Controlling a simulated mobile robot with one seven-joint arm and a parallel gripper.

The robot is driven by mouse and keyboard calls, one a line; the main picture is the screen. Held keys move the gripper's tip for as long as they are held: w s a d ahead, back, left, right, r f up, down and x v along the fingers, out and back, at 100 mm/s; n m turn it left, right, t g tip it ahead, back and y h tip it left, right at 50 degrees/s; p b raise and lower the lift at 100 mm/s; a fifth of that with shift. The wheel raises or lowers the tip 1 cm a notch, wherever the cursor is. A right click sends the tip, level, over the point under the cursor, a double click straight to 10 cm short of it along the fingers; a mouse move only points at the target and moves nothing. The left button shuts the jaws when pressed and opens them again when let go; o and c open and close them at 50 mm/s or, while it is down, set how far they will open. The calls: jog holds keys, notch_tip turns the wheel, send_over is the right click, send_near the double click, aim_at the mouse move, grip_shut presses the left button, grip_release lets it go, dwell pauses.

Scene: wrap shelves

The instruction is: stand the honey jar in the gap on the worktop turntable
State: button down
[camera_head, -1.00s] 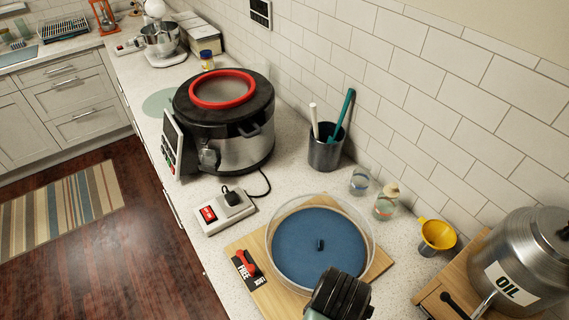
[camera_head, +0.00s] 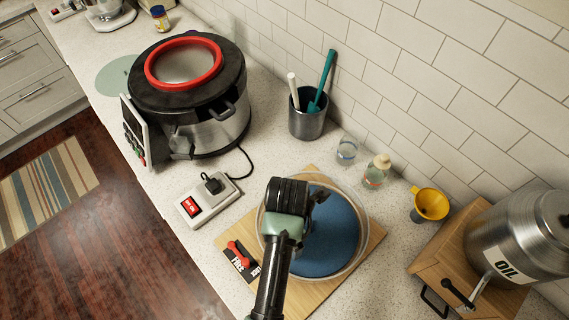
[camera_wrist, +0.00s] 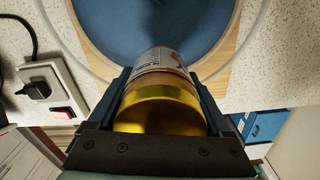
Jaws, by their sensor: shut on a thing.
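The honey jar (camera_wrist: 165,105), with a gold lid and a pale printed label, is between the two fingers of my gripper (camera_head: 314,203) in the wrist view. My gripper is shut on it, and the lid faces the wrist camera. In the head view my gripper hides the jar. The turntable (camera_head: 335,240) is a blue disc with a clear raised rim on a wooden board. My gripper is over its left part. The turntable also shows beyond the jar in the wrist view (camera_wrist: 120,25). I cannot tell whether the jar touches it. Its visible surface looks bare.
A red lever (camera_head: 240,252) marked FREE sits on the board's left. A switch box (camera_head: 207,200) and a large cooker (camera_head: 190,100) stand farther left. A utensil pot (camera_head: 307,118), a glass (camera_head: 347,151), a bottle (camera_head: 376,171), a yellow funnel (camera_head: 430,204) and an oil can (camera_head: 520,240) stand behind and right.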

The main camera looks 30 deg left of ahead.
jog(key=shift+w+f+p, duration=0.1)
jog(key=shift+f+p, duration=0.25)
jog(key=shift+f, duration=2.25)
jog(key=shift+f, duration=0.1)
grip_release()
notch_tip(320, 180, up, 12)
jog(key=shift+r+b, duration=0.1)
jog(key=shift+b, duration=0.3)
